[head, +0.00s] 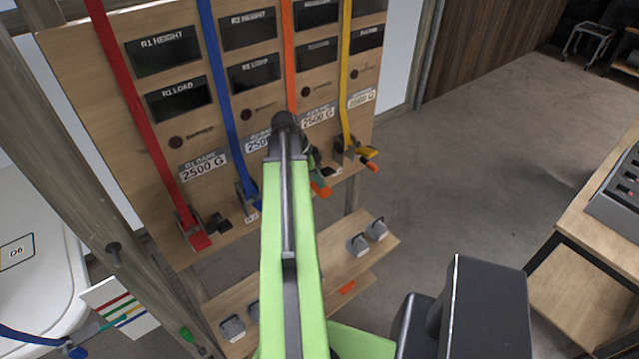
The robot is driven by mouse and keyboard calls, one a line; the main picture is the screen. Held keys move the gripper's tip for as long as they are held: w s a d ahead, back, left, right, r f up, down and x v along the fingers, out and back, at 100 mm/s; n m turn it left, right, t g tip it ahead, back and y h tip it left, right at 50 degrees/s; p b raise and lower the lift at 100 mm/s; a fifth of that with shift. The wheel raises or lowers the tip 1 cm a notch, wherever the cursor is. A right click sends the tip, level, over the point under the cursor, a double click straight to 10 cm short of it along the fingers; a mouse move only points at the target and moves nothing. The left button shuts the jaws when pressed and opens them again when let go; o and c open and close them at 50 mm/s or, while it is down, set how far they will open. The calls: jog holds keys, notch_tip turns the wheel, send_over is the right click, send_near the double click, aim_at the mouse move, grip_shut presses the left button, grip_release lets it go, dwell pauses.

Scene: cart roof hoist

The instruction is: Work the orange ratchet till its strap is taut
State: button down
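The orange strap (289,60) runs down the wooden panel and passes behind my green arm. An orange handle (320,188) shows just right of my arm, at the orange ratchet's place in the row. Most of that ratchet is hidden by the arm. My arm reaches up across the middle of the view, and its far dark joint covers the strap's lower part. I cannot make out my gripper's fingers or whether they touch the ratchet. I cannot tell how taut the strap is.
Red (145,120), blue (219,80) and yellow (345,70) straps run to their own ratchets beside it. The panel (80,80) carries dark displays and 2500 G labels. Weights sit on a lower shelf (285,285). A table (590,225) stands right; floor (470,150) between is clear.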

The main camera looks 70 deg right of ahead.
jog(key=shift+f, duration=0.25)
jog(key=shift+f+b, duration=0.75)
jog(key=shift+f, duration=0.05)
jog(key=r+p, duration=0.8)
jog(key=shift+w+d+r+p, duration=0.15)
jog(key=shift+w+r+p, duration=0.15)
jog(key=shift+w, duration=0.05)
jog(key=shift+f, duration=0.2)
